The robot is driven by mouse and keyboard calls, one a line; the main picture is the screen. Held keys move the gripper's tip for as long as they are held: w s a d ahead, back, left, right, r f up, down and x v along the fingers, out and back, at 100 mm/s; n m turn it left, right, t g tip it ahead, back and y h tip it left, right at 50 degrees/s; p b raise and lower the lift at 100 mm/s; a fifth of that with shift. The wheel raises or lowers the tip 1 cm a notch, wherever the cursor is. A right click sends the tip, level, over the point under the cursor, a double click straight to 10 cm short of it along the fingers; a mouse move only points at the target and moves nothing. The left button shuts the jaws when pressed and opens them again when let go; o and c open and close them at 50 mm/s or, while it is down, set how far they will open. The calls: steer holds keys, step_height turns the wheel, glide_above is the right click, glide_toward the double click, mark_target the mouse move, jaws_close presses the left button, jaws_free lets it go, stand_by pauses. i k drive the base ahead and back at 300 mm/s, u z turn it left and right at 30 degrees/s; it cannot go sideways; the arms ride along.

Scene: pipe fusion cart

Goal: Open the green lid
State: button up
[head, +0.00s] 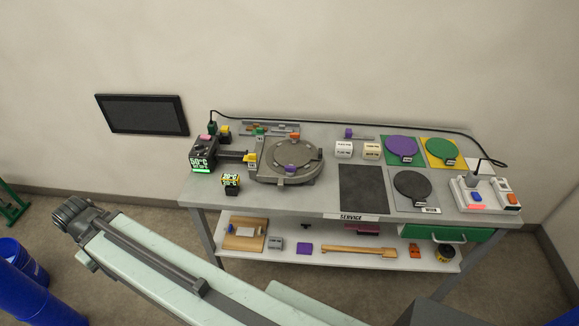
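A round green disc (441,149), the only green lid-like thing I can make out, lies flat on a yellow square (432,163) at the back right of the workbench. A small dark tab with a label is at its front edge. Whether anything is under it cannot be seen. My arm (180,270) reaches across the lower left, in front of the bench and well apart from the disc. Its dark joint is at the far left. No gripper fingers can be made out.
The bench (320,203) also bears a purple disc (401,147), a black disc (412,185), a round grey clamp fixture (290,180) and a switch box (480,201). A black cable runs along the back. A green-fronted drawer (475,236) is below right. Blue bins stand at far left.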

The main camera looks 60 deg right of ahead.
mark_target(259, 131)
steer(key=u, duration=1.85)
steer(key=i, duration=2)
steer(key=z, duration=4.6)
steer(key=i, duration=1.1)
steer(key=z, duration=0.05)
